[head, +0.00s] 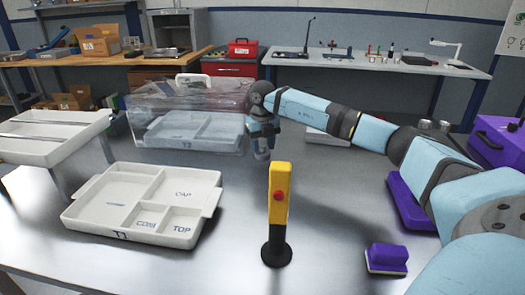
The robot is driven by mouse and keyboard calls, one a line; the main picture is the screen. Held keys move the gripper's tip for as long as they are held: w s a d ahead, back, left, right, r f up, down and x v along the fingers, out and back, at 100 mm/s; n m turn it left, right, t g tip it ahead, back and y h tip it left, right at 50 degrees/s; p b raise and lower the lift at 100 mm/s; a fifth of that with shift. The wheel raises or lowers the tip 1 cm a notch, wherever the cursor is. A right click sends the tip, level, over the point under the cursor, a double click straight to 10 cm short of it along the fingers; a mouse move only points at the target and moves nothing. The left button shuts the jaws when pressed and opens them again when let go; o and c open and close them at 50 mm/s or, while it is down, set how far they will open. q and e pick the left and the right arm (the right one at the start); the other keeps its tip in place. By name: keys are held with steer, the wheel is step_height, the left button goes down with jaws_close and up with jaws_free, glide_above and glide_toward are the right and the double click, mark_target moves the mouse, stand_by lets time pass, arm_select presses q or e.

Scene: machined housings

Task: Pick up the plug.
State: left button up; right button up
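My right gripper (262,153) hangs down near the middle of the head view, at the end of my blue arm that comes in from the right. It is just right of the clear case and above the metal table. Its fingers are small and pale here, and I cannot tell whether they are open, shut or holding something. I cannot pick out a plug for certain; it may be hidden or too small. A white tray marked T1 (93,213) is at the front left, with compartments marked CAP, CDM or similar, and TOP; they look empty. My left gripper is not in view.
A yellow post with a red button (279,195) stands on a black base at the front. A clear case (185,105) covers tray T3 or T2 behind. A raised white tray (50,148) is at left. Purple block (387,257) and purple box (495,140) are at right.

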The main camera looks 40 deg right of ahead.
jaws_close()
